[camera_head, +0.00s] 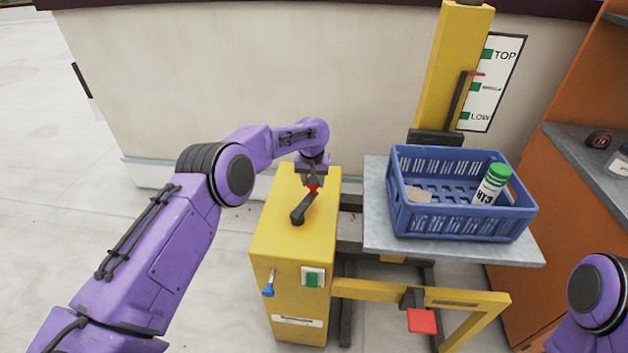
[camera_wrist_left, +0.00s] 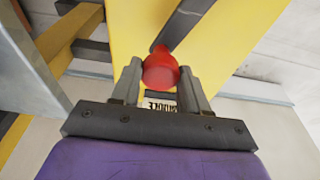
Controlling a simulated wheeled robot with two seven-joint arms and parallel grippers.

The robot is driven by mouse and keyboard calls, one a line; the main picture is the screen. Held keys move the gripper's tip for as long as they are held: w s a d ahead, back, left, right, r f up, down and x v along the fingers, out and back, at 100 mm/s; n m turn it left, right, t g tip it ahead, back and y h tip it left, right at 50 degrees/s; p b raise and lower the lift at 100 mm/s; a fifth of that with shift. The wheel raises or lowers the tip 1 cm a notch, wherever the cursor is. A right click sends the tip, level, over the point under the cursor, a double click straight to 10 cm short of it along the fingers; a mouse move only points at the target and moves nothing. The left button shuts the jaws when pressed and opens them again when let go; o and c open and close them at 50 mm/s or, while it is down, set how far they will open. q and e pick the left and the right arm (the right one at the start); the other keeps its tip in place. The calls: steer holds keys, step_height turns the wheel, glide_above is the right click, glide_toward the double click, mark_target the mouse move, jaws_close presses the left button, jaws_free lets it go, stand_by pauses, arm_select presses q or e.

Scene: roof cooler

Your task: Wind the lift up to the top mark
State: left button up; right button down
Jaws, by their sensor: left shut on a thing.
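The lift's yellow winch box (camera_head: 272,235) stands left of the platform, with a black crank (camera_head: 302,208) on its top. My left gripper (camera_head: 312,182) is shut on the crank's red knob (camera_wrist_left: 161,70), which sits between the fingers in the left wrist view (camera_wrist_left: 160,88). The grey lift platform (camera_head: 455,250) carries a blue crate (camera_head: 460,222). The scale board (camera_head: 490,85) has green marks, with TOP highest and LOW lowest. A red pointer (camera_head: 475,73) on the yellow mast (camera_head: 450,70) is between the TOP mark and the middle mark. My right gripper is out of view.
The crate holds a white bottle with a green cap (camera_head: 491,185) and a pale flat item. A blue-tipped lever (camera_head: 268,287) and green switch (camera_head: 312,278) are on the box front. A red pedal (camera_head: 422,321) is low in front. An orange cabinet (camera_head: 575,190) stands right.

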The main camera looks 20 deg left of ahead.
arm_select(q)
steer(key=shift+w+a+r, duration=0.1)
steer(key=shift+a+r, duration=0.05)
steer(key=shift+a, duration=0.45)
steer(key=shift+w+a+r, duration=0.1)
steer(key=shift+a, duration=0.6)
steer(key=shift+s+a, duration=0.2)
steer(key=shift+a, duration=0.7)
steer(key=shift+p, duration=0.35)
